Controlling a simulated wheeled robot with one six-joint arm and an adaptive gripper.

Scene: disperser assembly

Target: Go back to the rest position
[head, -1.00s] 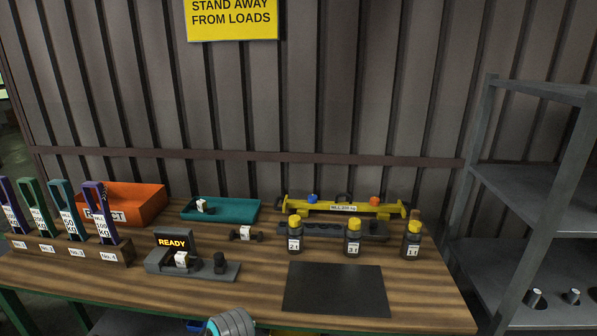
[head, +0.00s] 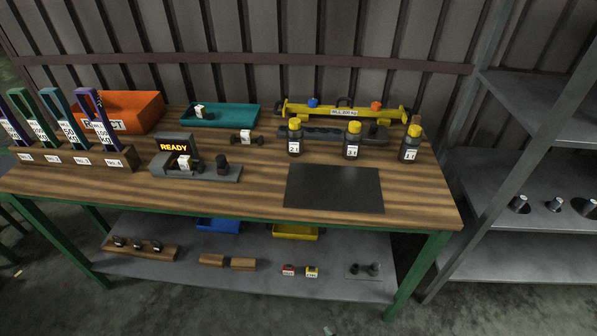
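My gripper is not in the head view now. On the wooden workbench (head: 250,190) a yellow beam (head: 343,112) marked WLL 200 kg lies at the back right, with a blue piece and an orange piece on it. Three dark bottles with yellow caps, such as the left one (head: 294,138), stand upright in front of it. A black mat (head: 333,188) lies bare at the front right. A grey device (head: 196,173) with a READY display stands left of the mat.
An orange REJECT bin (head: 130,108), a teal tray (head: 220,117) and a rack (head: 75,159) of coloured slings are at the left and back. A lower shelf (head: 250,279) holds a blue tray, a yellow tray and small parts. Grey shelving (head: 540,240) stands at the right.

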